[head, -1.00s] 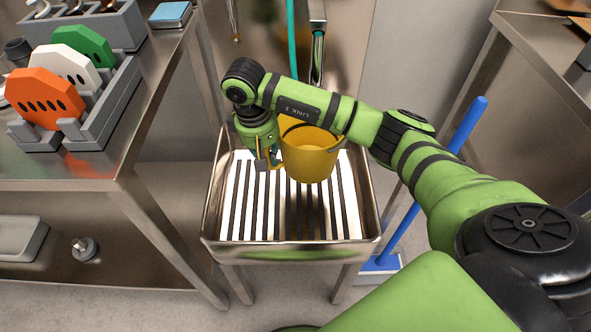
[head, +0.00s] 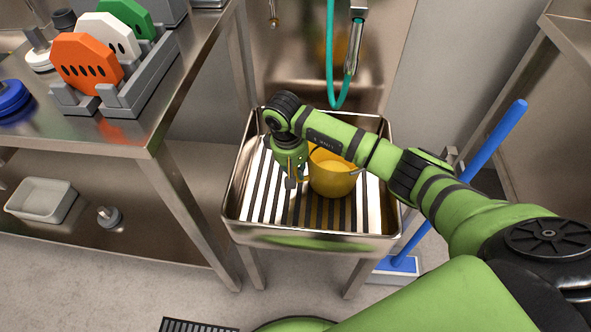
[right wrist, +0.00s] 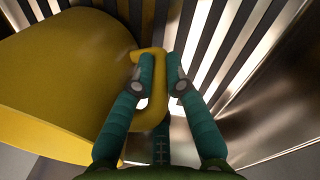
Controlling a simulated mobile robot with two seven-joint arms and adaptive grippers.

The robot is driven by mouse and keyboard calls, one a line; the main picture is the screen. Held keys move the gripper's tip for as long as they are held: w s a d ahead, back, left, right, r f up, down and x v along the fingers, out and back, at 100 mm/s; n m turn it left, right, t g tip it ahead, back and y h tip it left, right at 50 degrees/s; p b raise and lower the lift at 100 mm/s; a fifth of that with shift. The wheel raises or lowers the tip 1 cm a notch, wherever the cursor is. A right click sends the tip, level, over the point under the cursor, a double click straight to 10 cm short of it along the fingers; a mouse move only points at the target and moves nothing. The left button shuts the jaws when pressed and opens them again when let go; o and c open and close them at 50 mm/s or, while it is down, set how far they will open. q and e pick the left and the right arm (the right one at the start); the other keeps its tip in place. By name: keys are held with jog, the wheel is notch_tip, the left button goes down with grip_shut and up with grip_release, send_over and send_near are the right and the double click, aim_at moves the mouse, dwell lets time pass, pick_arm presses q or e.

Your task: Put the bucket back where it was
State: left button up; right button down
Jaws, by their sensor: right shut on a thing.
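A yellow bucket (head: 331,178) is in the steel sink (head: 308,239), over its slatted grate, in the head view. My right arm reaches across and partly covers the bucket's rim. My right gripper (head: 291,184) is at the bucket's left side. In the right wrist view, the bucket (right wrist: 60,75) fills the left, and the fingers of my right gripper (right wrist: 160,82) are shut on its yellow handle (right wrist: 152,100). I cannot tell whether the bucket's base touches the grate. My left gripper is not in view.
A teal hose (head: 338,100) hangs behind the sink. A steel table (head: 150,130) with coloured discs in a grey rack (head: 135,90) stands at the left. A blue-handled squeegee or broom (head: 480,150) leans right of the sink.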

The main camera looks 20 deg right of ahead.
jog(key=shift+f, duration=0.1)
jog(key=c, duration=1.3)
grip_release()
jog(key=shift+o, duration=0.2)
notch_tip(320, 180, up, 12)
jog(key=a, duration=0.1)
jog(key=shift+a+p, duration=0.2)
jog(key=shift+p, duration=0.2)
